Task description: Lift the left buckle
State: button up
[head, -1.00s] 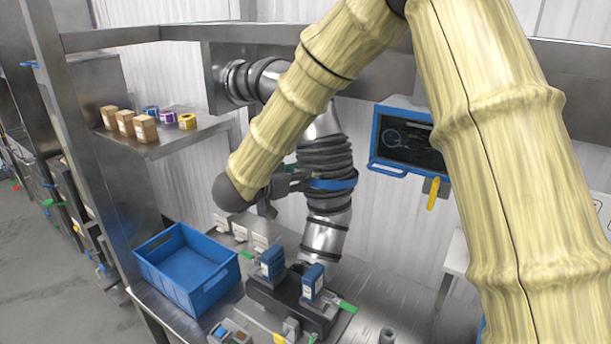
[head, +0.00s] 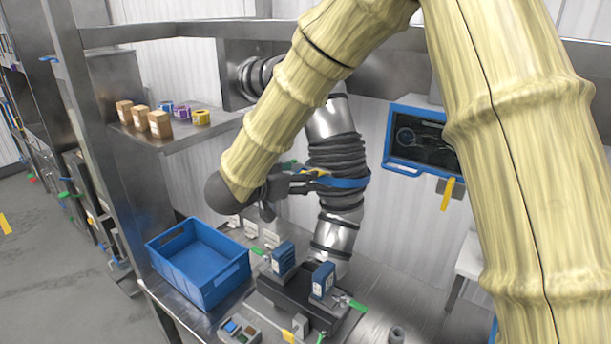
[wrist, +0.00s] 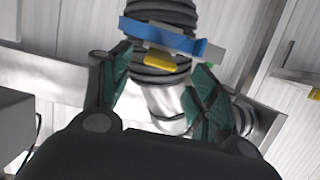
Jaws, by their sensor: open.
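A blue band (head: 348,182) wraps the dark ribbed part of the upright pipe; it also crosses the top of the wrist view (wrist: 160,36). A yellow buckle tab (wrist: 160,60) hangs just under the band in the wrist view. It shows small in the head view (head: 314,172), at the band's left side. My gripper (head: 300,182) is at the left of the band in the head view. In the wrist view its green-padded fingers (wrist: 158,78) are open, one on each side of the yellow tab. I cannot tell whether either finger touches it.
A blue crate (head: 200,262) stands on the bench below left. Blue units (head: 323,279) with green handles are below the pipe. A shelf (head: 165,143) with boxes and rolls is at left. A screen (head: 420,140) hangs at right. A yellow-handled item (head: 447,193) hangs below it.

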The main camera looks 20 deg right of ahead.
jog(key=v, duration=0.7)
jog(key=shift+d, duration=0.1)
